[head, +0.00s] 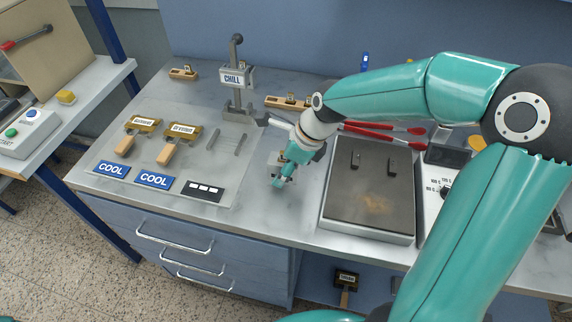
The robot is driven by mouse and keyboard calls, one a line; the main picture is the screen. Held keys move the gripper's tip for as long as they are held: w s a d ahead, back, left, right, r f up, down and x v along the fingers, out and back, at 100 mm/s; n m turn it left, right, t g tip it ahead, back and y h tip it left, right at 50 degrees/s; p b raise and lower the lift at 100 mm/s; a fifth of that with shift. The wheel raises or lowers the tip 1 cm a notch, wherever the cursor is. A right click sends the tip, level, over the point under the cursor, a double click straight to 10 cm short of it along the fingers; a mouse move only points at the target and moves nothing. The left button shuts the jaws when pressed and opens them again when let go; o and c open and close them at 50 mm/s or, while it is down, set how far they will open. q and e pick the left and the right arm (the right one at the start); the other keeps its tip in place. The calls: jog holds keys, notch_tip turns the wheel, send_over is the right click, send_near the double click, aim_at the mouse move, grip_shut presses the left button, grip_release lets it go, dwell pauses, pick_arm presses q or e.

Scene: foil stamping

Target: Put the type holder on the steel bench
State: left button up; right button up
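Two type holders with brass heads and wooden handles lie side by side on the thin steel sheet at the left of the bench: a left one (138,131) and a right one (176,140). A third, darker type holder (346,279) shows below the bench's front edge, its handle pointing down; I cannot tell what supports it. The bench top (270,222) is pale grey. My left gripper is out of view.
The hotplate (368,229) stands right of my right gripper, with red-handled tongs (385,131) behind it. The CHILL stand (237,77) is at the back. Two COOL labels (153,180) and a black block (203,190) lie in front. Bare bench lies between sheet and hotplate.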

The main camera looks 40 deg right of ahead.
jog(key=shift+r, duration=0.1)
jog(key=v, duration=1.2)
jog(key=shift+w+r+p, duration=0.1)
jog(key=shift+p, duration=0.3)
